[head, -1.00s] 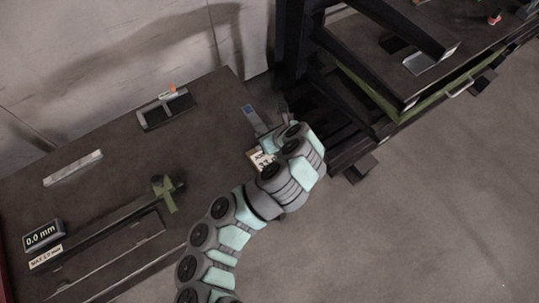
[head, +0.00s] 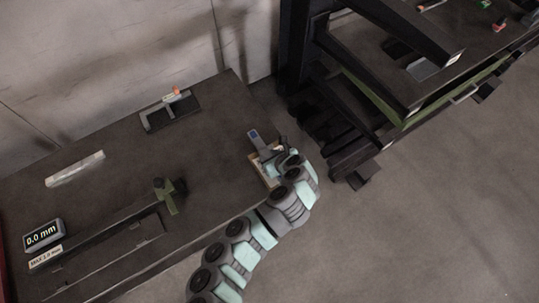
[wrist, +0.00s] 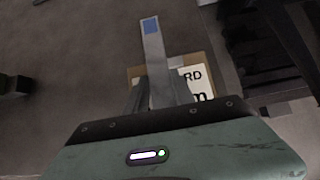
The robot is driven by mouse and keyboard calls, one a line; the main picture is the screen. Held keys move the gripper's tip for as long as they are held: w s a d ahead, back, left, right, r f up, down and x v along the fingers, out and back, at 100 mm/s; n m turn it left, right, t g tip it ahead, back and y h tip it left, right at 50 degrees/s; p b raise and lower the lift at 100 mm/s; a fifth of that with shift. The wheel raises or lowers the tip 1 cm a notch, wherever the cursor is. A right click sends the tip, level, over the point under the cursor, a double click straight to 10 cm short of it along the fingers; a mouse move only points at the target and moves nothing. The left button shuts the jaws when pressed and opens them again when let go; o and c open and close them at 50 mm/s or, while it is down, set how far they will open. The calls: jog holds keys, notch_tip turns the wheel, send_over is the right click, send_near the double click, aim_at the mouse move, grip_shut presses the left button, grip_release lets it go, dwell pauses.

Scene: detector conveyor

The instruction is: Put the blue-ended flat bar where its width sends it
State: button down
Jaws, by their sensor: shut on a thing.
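The flat bar (wrist: 155,55) is grey with a blue patch at its far end, in the wrist view. My gripper (wrist: 160,95) is shut on its near part, and the bar points away from the jaws. In the head view the bar (head: 258,143) shows beside my gripper (head: 275,158) at the table's right end. Bar and gripper are over a tan tray (wrist: 134,73) with a white label (wrist: 195,78) reading "RD" and "m"; the rest is hidden. I cannot tell whether the bar touches the tray.
A black conveyor frame (head: 345,120) stands close on the right.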

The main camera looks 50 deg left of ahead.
jog(key=shift+w+a, duration=0.1)
jog(key=c, duration=1.1)
grip_release()
jog(key=shift+o, duration=0.2)
jog(key=shift+d+r, duration=0.2)
jog(key=shift+r, duration=0.2)
jog(key=p+v, duration=0.1)
jog(key=v, duration=0.9)
jog(key=shift+s+d+r+p, duration=0.25)
jog(key=shift+d+r+p, duration=0.2)
jog(key=shift+d, duration=0.1)
